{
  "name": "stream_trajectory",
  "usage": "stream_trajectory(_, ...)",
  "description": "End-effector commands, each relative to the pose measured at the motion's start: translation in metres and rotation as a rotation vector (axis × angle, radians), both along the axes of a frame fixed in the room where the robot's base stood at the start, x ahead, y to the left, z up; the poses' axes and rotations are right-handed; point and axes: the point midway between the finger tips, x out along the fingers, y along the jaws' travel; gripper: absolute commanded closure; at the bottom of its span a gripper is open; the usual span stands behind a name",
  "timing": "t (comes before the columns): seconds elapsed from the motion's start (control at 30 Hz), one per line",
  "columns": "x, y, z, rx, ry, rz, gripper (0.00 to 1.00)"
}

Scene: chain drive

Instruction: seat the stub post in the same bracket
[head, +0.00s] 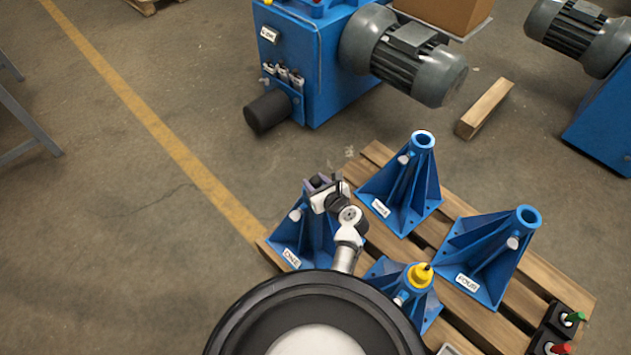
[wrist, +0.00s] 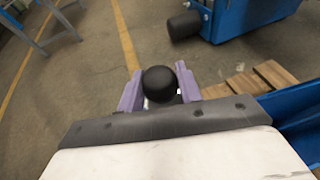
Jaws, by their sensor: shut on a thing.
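My gripper (head: 318,184) is over the blue bracket labelled ONE (head: 287,240), at the left of the pallet. In the wrist view its two purple fingers (wrist: 160,92) are shut on a black round-topped piece, taken to be the stub post (wrist: 160,80). The piece's lower part is hidden, and so is the top of bracket ONE behind my gripper. I cannot tell whether the piece is inside the bracket's socket or above it.
The bracket labelled FOUR (head: 488,258) and the back bracket (head: 407,185) stand on the pallet (head: 545,285) with open, empty tops. A switch box (head: 552,330) is at the lower right. A blue machine with a grey motor (head: 405,55) stands behind.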

Motion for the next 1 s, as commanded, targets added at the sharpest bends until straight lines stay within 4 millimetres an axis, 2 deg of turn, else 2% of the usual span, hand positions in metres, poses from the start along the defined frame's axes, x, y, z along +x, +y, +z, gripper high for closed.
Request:
stream_trajectory(0.1,0.001,-0.001,0.001,0.0,-0.007,-0.001,1.0)
stream_trajectory(0.13,0.001,-0.001,0.002,0.0,-0.007,-0.001,0.61)
stream_trajectory(0.3,0.001,0.0,0.001,0.0,-0.005,0.0,0.4)
stream_trajectory(0.67,-0.005,-0.002,-0.002,0.001,0.003,0.0,0.4)
stream_trajectory(0.77,-0.016,-0.008,0.003,0.001,0.001,-0.002,0.4)
stream_trajectory(1.0,-0.059,-0.034,0.022,0.0,-0.001,-0.003,0.4)
